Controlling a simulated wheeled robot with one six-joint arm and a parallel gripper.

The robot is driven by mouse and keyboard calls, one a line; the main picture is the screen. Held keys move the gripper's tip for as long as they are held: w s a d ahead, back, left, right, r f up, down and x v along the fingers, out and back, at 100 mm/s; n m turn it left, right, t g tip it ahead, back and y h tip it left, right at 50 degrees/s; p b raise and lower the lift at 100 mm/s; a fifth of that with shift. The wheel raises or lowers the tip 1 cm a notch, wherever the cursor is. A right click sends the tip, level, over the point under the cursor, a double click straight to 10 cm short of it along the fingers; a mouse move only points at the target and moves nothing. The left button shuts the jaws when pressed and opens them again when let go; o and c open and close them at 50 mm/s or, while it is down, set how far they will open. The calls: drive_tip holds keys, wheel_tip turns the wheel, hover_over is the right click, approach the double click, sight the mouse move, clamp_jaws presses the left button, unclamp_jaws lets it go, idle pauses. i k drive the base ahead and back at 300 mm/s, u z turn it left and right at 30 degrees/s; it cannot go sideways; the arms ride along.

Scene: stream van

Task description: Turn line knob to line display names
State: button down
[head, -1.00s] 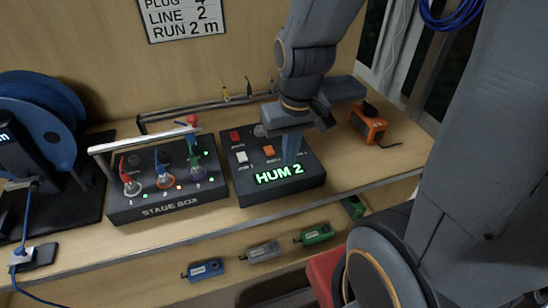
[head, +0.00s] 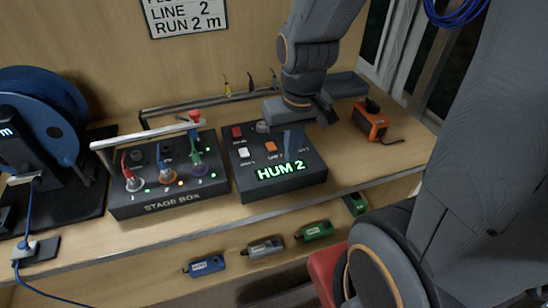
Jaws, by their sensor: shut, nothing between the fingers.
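A dark control box (head: 236,182) stands on the bench, with a green lit display (head: 281,172) on its front that reads "HUM 2". On its top are a red button (head: 237,132), a white button (head: 244,153), an orange button (head: 270,147) and a small grey round knob (head: 262,127) at the back. The small labels are too blurred to read, so I cannot tell which is the line knob. My gripper (head: 293,145) is shut and empty, fingers pointing down over the right part of the box. It hides what lies behind it; contact cannot be told.
A stage box (head: 172,207) with coloured plugs and a raised bar stands left. A blue cable reel (head: 45,105) is further left. An orange device (head: 371,122) sits right. A wall card (head: 185,17) reads "LINE 2, RUN 2 m". Several small tagged blocks hang along the bench front.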

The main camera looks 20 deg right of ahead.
sight(261, 128)
drive_tip(key=k, duration=1.3)
drive_tip(key=u, duration=0.65)
drive_tip(key=i, duration=1.75)
drive_tip(key=z, duration=0.2)
